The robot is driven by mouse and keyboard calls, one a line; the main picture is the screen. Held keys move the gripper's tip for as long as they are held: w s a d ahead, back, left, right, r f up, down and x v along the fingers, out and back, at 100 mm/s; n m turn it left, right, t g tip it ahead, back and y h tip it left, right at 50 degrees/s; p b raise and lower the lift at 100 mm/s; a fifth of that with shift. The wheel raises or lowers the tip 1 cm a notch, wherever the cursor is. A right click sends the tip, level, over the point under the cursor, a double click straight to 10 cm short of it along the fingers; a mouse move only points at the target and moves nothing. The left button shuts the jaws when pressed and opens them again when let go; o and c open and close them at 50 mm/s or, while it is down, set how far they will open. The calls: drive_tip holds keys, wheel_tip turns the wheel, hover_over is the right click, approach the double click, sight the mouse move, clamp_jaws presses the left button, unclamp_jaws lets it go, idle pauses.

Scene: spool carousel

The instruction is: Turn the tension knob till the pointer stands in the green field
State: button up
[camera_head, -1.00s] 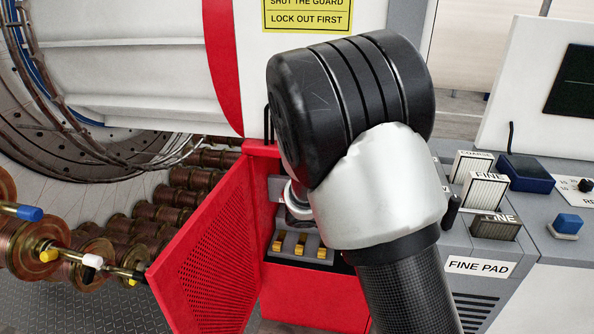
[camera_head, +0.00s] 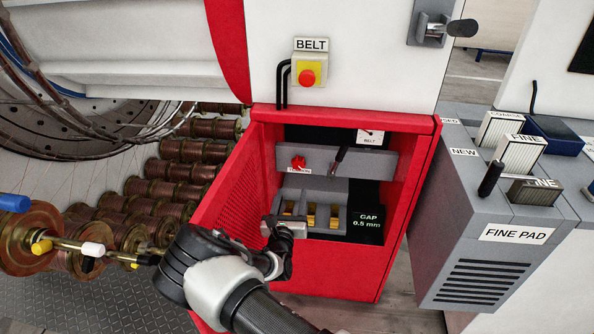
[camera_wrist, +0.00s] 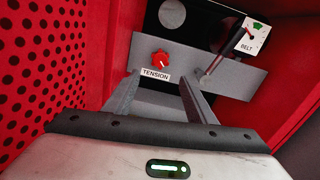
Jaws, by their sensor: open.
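The red tension knob (camera_head: 298,162) sits on a grey panel inside the open red cabinet. In the wrist view the knob (camera_wrist: 161,58) is above its TENSION label, just beyond my fingertips. My gripper (camera_head: 289,207) is below the knob and in front of the cabinet. In the wrist view my gripper (camera_wrist: 158,76) is open and empty, its fingers apart and aimed towards the knob, not touching it. The BELT gauge (camera_head: 371,136) is up to the right. In the wrist view the gauge (camera_wrist: 252,37) shows a green field; its pointer seems left of the green, but is small.
A dark-handled lever (camera_head: 340,158) stands right of the knob. A grey holder with brass pieces (camera_head: 335,217) and a GAP 0.5 mm plate (camera_head: 367,226) lie below. The perforated red door (camera_head: 232,185) is open at left. A red stop button (camera_head: 307,78) is above.

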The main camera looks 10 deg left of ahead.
sight(298, 165)
drive_tip(key=w+b, duration=0.1)
drive_tip(key=w, duration=0.3)
drive_tip(key=w+b, duration=0.1)
drive_tip(key=w, duration=0.4)
drive_tip(key=w+b, duration=0.1)
drive_tip(key=w, duration=0.4)
drive_tip(key=shift+w+d, duration=0.1)
drive_tip(key=shift+d, duration=0.15)
drive_tip(key=c, duration=1)
